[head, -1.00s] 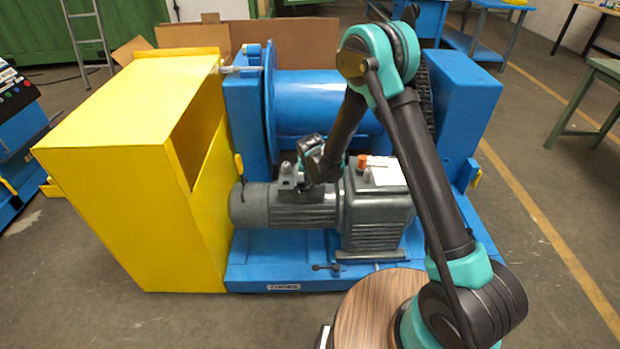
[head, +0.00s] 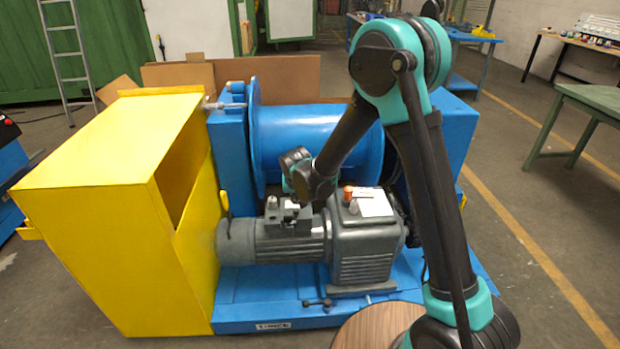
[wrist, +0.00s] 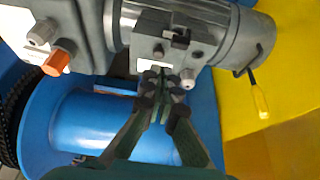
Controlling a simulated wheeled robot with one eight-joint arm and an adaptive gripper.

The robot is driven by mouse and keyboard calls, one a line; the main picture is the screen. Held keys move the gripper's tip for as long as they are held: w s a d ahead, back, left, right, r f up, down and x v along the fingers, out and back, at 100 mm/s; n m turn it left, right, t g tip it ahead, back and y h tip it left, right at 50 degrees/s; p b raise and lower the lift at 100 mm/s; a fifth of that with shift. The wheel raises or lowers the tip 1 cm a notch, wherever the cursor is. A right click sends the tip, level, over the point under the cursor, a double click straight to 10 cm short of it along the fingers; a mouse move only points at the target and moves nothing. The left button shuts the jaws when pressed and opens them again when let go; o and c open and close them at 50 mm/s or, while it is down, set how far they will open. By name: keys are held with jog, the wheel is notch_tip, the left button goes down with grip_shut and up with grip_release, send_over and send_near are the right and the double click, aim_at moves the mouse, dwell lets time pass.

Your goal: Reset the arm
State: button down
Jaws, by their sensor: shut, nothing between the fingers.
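My gripper (wrist: 165,85) shows in the wrist view with its two fingers together and nothing between them. Its fingertips appear in front of the terminal box of the grey motor (wrist: 228,35); I cannot tell whether they touch it. In the head view my arm reaches from the right over the machine, and its wrist end is above the grey motor (head: 265,242). The fingers are hard to make out there. The grey gearbox (head: 368,250) with an orange cap (head: 348,192) sits just right of the motor.
The blue drum (head: 312,135) stands behind the motor on a blue base (head: 265,290). An open-sided yellow guard (head: 95,210) stands at the left. A screwdriver-like yellow handle (wrist: 260,100) shows near the motor in the wrist view. Floor at the right is clear up to a green table (head: 600,95).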

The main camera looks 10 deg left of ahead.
jog(key=s+d+r+m, duration=0.1)
jog(key=s+d+r, duration=0.15)
jog(key=d, duration=0.55)
jog(key=s+d+r, duration=0.1)
jog(key=d+r, duration=0.2)
jog(key=d, duration=0.5)
jog(key=s+d+r+m, duration=0.1)
jog(key=s+d+r, duration=0.15)
jog(key=d, duration=0.65)
jog(key=s+d+m+h, duration=0.1)
jog(key=s+d, duration=1.4)
jog(key=s, duration=0.1)
jog(key=shift+d+f+g, duration=0.25)
jog(key=shift+d+g, duration=0.05)
jog(key=c, duration=2.2)
grip_release()
